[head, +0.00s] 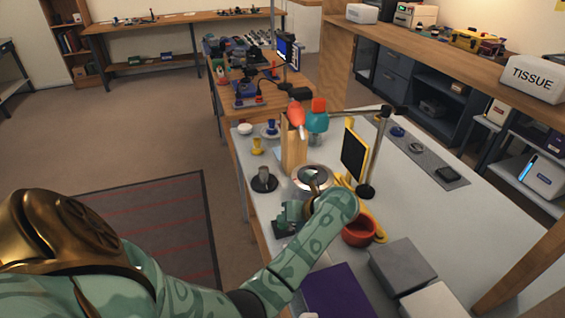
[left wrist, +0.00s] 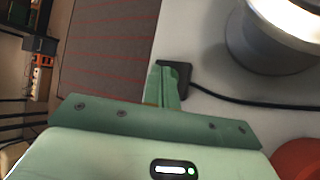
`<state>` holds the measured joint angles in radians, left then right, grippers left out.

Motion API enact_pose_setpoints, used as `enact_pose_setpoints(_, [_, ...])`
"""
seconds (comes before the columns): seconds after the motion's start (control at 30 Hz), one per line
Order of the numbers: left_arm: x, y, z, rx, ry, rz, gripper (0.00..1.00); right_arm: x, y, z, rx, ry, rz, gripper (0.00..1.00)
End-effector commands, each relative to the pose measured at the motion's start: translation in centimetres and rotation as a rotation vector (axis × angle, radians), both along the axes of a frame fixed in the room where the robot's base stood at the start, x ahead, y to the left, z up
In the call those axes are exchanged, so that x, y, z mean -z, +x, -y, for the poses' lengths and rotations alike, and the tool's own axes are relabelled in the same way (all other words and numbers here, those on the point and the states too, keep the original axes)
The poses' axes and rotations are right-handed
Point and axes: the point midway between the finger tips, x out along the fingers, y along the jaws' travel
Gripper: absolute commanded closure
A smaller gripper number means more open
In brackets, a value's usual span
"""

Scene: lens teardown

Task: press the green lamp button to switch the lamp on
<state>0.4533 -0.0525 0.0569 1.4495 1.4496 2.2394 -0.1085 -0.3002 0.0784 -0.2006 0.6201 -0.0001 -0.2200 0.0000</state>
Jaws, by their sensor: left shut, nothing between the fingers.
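My left gripper (head: 287,216) is at the near left edge of the pale worktop (head: 420,215), fingers pointing down. In the left wrist view its green fingers (left wrist: 166,88) are shut and empty. Their tips are over or against a small dark box (left wrist: 181,70) with a black cable running right. No green button shows; the fingers may cover it. A round grey lamp-like body (left wrist: 268,48) with a bright white top stands to the right in that view. It also shows in the head view (head: 311,178), partly behind my arm. My right gripper is not in view.
A red bowl (head: 359,231) and grey boxes (head: 403,265) stand right of my arm. A black panel (head: 354,154), a stand and a wooden block (head: 294,147) stand beyond. A dark round-based item (head: 264,181) is near the left edge. The right worktop is mostly clear.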

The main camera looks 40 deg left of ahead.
Motion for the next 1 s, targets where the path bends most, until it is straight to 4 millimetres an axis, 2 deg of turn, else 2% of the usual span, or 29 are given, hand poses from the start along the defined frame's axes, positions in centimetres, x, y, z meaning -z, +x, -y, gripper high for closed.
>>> enact_pose_setpoints(0.23, [-0.9, 0.0, 0.0, 0.0, -0.001, 0.0, 1.0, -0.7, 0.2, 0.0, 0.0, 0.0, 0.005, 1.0])
enact_pose_setpoints(0.57, [-1.1, 0.0, 0.0, -0.001, -0.001, 0.0, 1.0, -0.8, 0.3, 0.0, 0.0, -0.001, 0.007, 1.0])
enact_pose_setpoints(1.0, [-6.2, 0.0, 0.0, 0.0, -0.003, 0.002, 1.0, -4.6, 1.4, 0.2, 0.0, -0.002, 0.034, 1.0])
